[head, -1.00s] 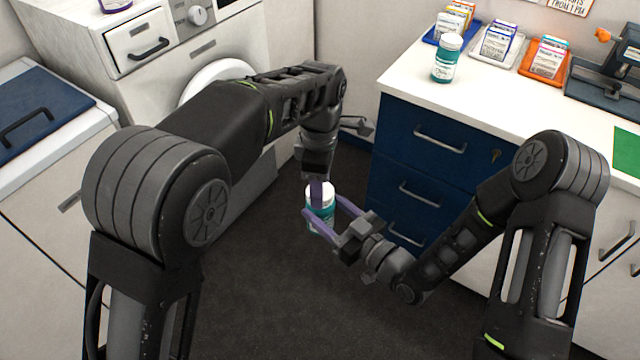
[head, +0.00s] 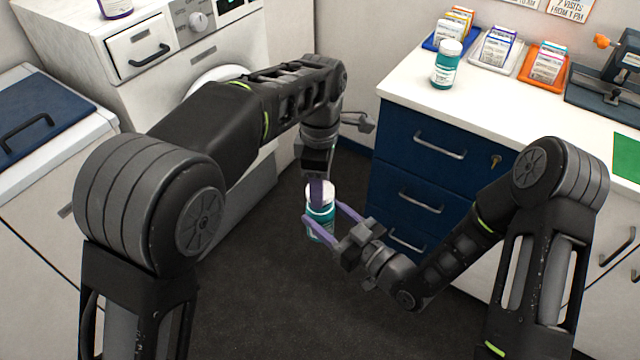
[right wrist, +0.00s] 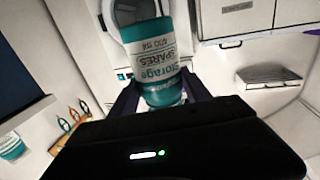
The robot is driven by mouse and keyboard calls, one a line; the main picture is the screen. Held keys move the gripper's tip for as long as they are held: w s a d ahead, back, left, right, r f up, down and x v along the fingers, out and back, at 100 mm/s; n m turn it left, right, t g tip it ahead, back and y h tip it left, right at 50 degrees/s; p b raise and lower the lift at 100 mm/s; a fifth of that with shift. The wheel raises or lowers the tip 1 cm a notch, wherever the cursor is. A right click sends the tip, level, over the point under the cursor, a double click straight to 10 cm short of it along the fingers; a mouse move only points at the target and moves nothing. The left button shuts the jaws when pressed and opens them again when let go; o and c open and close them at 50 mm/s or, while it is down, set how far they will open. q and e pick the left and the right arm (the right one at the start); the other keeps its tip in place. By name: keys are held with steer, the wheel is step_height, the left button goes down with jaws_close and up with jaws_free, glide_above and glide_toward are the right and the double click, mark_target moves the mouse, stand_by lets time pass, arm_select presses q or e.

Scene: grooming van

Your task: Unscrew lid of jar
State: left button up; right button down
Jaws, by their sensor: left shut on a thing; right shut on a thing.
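A teal jar (head: 320,228) with a white lid (head: 322,193) is held in the air between my two grippers, above the dark floor. My left gripper (head: 318,192) points down from above and is shut on the lid; one purple finger shows in front of it. My right gripper (head: 322,213) comes from the lower right and is shut around the jar's body, with a purple finger on either side. The right wrist view shows the teal body of the jar (right wrist: 158,28) with its pale "Storage SPARES" label. The lid's seam is too small to judge.
A similar teal jar (head: 445,72) stands on the white counter (head: 420,88), near several trays of packets. Blue drawers (head: 425,165) are just right of the held jar. A washing machine stands left, with another container (head: 115,8) on top. The floor below is clear.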

arm_select(q)
steer(key=shift+r, duration=2.05)
arm_select(e)
steer(key=shift+d, duration=0.1)
